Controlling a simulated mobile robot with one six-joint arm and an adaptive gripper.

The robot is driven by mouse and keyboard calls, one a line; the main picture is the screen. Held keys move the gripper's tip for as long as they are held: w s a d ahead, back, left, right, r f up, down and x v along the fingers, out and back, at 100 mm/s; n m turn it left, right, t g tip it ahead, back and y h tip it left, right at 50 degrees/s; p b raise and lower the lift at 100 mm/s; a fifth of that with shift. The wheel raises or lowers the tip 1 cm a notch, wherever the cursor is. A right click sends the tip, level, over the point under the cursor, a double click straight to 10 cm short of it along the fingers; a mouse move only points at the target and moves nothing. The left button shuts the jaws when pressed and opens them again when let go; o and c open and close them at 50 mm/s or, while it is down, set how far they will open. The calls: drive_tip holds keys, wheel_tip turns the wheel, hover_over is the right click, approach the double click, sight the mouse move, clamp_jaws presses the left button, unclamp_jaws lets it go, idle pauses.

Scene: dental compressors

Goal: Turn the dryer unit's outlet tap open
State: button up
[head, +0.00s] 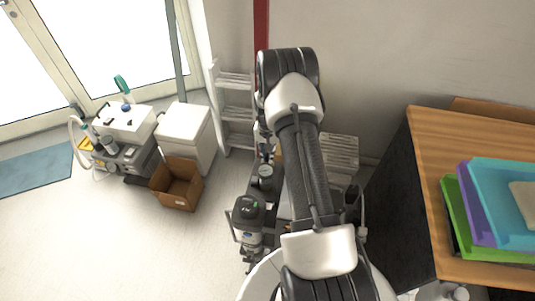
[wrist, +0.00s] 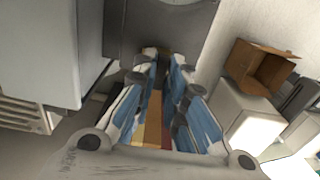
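A compressor unit with a dark-topped, pale-bodied canister (head: 248,215) stands on the floor left of my arm in the head view. More dark machinery with a round gauge-like part (head: 265,176) shows behind it, partly covered by my arm. I cannot make out the dryer unit's outlet tap in either view. My gripper (wrist: 165,57) shows in the wrist view with two blue-sided fingers apart and nothing clearly held between them. A dark grey surface (wrist: 170,25) lies beyond the fingertips; its distance is unclear. My arm hides the gripper in the head view.
A cardboard box (head: 177,184) and white cabinet (head: 186,135) stand left, beside a wheeled machine (head: 125,140). A white shelf rack (head: 236,112) is at the wall. A wooden-topped bench (head: 470,135) with coloured trays (head: 505,205) stands right. Floor at front left is clear.

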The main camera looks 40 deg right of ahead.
clamp_jaws()
